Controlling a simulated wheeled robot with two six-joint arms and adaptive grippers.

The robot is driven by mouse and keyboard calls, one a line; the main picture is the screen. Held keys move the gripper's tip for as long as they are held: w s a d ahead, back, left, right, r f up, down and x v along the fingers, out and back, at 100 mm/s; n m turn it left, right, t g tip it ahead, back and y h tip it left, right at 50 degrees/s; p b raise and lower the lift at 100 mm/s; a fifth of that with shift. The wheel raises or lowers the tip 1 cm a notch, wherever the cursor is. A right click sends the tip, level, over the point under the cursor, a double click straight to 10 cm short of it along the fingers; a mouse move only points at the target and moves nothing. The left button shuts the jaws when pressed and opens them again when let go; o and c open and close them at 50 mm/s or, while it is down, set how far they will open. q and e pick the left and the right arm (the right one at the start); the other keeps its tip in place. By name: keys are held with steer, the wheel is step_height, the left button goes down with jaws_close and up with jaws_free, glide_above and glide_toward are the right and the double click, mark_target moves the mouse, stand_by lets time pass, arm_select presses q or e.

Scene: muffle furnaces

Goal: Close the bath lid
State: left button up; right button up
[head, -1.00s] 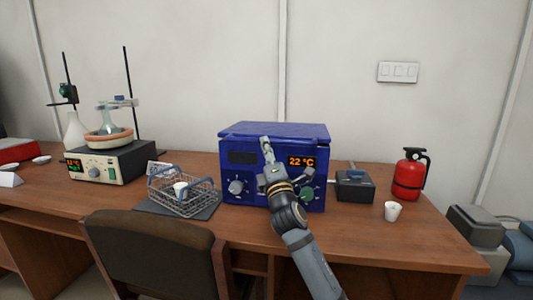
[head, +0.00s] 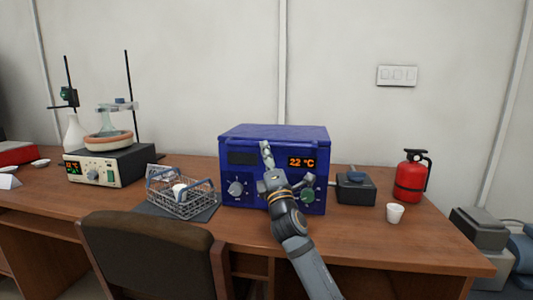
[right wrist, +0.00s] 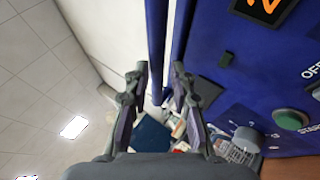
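The blue bath (head: 250,190) stands on the table, its display reading 22 °C. Its blue lid (head: 275,132) lies nearly flat over the top in the head view. In the right wrist view, a thin blue edge, seemingly the lid (right wrist: 157,45), runs beside the bath body (right wrist: 235,75) with a narrow light gap between them. My right gripper (head: 266,154) is in front of the bath's upper front, just below the lid edge. In the right wrist view its fingers (right wrist: 157,82) are apart with nothing gripped. Contact with the lid cannot be told. My left gripper is out of view.
A wire basket (head: 181,198) with a white cup stands left of the bath. A small dark box (head: 355,190), a white cup (head: 395,213) and a red extinguisher (head: 411,177) are to the right. A chair (head: 150,245) stands in front.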

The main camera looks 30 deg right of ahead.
steer(key=shift+o, duration=1.3)
steer(key=shift+w+f, duration=0.1)
steer(key=shift+f, duration=0.05)
steer(key=v, duration=1.2)
